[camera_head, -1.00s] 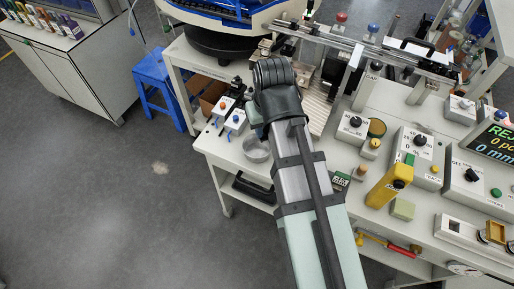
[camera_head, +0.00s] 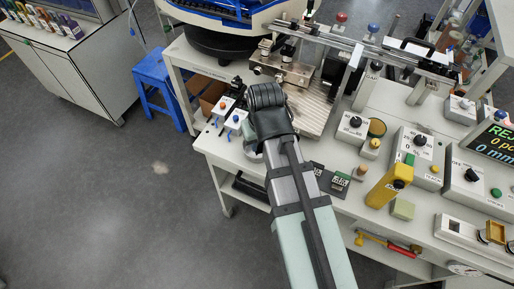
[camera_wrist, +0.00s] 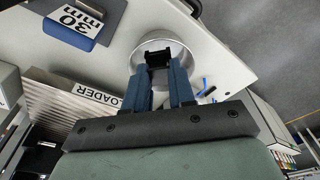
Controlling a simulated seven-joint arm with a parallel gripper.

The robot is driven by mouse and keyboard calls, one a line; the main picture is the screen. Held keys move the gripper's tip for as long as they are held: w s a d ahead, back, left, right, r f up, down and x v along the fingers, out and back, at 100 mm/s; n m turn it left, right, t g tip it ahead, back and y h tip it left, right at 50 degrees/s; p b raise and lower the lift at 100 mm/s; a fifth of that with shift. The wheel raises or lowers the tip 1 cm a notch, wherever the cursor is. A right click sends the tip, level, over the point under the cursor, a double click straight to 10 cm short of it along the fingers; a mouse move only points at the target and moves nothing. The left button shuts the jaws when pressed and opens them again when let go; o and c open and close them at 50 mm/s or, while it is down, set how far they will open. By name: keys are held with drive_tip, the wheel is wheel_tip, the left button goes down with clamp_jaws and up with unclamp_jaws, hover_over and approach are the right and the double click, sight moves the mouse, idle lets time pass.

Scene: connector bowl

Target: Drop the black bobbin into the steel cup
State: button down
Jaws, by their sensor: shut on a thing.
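The steel cup (camera_wrist: 183,47) is a round metal bowl on the white bench top. In the wrist view the black bobbin (camera_wrist: 158,57) is between the blue fingertips of my gripper (camera_wrist: 158,70), which is shut on it. The bobbin appears over the cup's opening, overlapping its near part. I cannot tell its height above the rim. In the head view my wrist hides the fingertips, the bobbin and most of the cup; only a sliver of the cup (camera_head: 250,153) shows beside my arm.
Two small switch boxes (camera_head: 235,121) stand left of my wrist. A dark display tag (camera_head: 340,183) lies to the right near the bench's front edge. In the wrist view a "30 mm" block (camera_wrist: 75,24) and a LOADER plate (camera_wrist: 75,97) lie left of the cup.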

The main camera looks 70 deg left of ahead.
drive_tip(key=shift+f, duration=0.1)
drive_tip(key=c, duration=0.9)
unclamp_jaws()
drive_tip(key=shift+o, duration=0.2)
wheel_tip(320, 180, up, 14)
drive_tip(key=d, duration=0.2)
drive_tip(key=shift+f, duration=0.15)
